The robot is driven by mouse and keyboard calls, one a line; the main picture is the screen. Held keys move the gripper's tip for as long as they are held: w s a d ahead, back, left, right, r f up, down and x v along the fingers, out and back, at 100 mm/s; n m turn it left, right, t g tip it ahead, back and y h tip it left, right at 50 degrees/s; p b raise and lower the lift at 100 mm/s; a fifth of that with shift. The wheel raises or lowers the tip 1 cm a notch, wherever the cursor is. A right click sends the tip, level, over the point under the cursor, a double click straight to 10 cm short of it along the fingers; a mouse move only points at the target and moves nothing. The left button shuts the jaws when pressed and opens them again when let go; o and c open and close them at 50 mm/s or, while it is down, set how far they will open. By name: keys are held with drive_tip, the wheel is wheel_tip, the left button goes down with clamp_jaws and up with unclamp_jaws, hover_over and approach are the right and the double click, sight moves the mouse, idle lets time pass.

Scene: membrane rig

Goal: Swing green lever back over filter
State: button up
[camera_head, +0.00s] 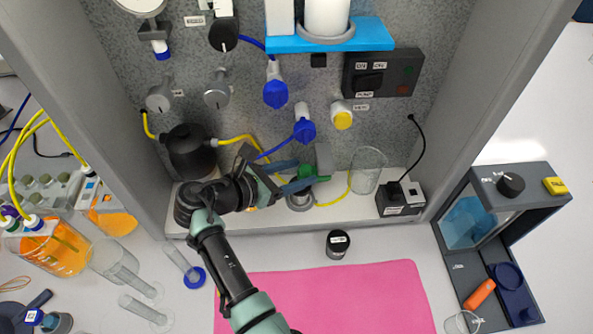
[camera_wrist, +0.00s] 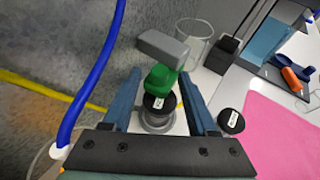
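The green lever (camera_wrist: 160,79) shows in the wrist view above a black labelled cap (camera_wrist: 155,103) on a round grey filter base (camera_wrist: 157,121). A grey block (camera_wrist: 163,47) sits at the lever's far end. My gripper (camera_wrist: 160,90) is open, with one blue finger on each side of the lever and cap. I see gaps beside the lever, so the fingers do not appear closed on it.
A clear beaker (camera_head: 368,170) stands right of the lever. A black socket box (camera_head: 401,198) is further right. A blue tube (camera_wrist: 95,75) hangs left of my gripper. A black labelled jar (camera_head: 338,244) stands in front, near the pink mat (camera_head: 330,300).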

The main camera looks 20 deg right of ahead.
drive_tip(key=b+v, duration=0.1)
drive_tip(key=v, duration=1.2)
drive_tip(key=shift+f, duration=0.1)
idle(0.3)
